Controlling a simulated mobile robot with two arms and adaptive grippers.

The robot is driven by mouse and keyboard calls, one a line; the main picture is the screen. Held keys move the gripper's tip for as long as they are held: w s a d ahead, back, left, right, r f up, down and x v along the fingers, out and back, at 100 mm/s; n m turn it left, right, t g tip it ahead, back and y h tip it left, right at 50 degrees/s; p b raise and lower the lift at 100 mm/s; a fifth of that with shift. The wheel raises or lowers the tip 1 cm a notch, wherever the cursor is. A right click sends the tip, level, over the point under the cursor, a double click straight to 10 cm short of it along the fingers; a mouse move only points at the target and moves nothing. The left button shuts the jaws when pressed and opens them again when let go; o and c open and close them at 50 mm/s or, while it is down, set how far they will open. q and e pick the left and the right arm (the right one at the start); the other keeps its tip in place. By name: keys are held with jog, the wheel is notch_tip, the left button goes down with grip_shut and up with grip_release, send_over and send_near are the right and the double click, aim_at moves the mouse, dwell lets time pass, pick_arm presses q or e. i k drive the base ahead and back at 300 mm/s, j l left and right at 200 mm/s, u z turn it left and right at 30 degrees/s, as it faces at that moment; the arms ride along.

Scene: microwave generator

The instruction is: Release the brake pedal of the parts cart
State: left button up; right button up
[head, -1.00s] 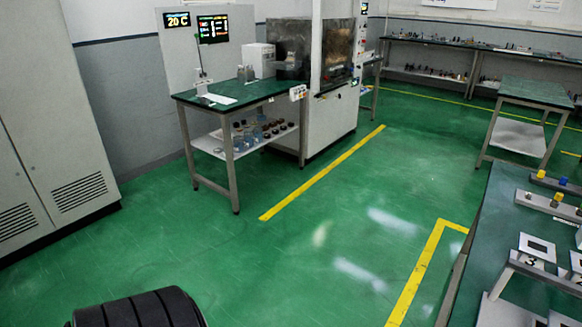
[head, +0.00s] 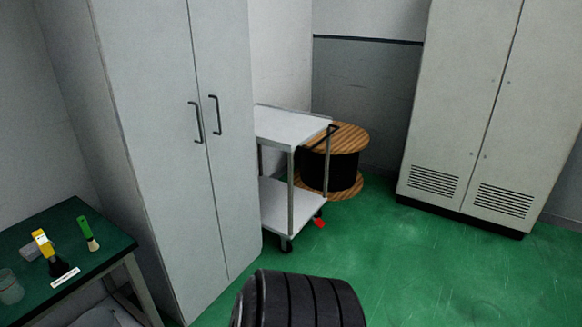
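The parts cart (head: 290,124) is a two-shelf trolley with pale shelves and metal posts, partly hidden behind a tall grey cabinet on its left. A small red pedal (head: 319,222) shows low at the cart's right corner, close to the floor by a dark caster. Whether the pedal is pressed or raised is too small to tell. A black ribbed part of my own body shows at the bottom middle. Neither of my grippers is in view.
The tall grey cabinet (head: 170,120) with two handles stands left of the cart. A wooden cable reel (head: 344,140) stands behind the cart. Another grey cabinet (head: 480,100) is at the right. A green-topped table (head: 110,240) with brushes is at lower left. The green floor (head: 420,270) right of the cart is clear.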

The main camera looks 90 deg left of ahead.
aim_at(318, 222)
jog(key=u, duration=0.85)
jog(key=i+u, duration=0.1)
jog(key=u, duration=0.75)
jog(key=i+u, duration=0.1)
jog(key=u, duration=0.75)
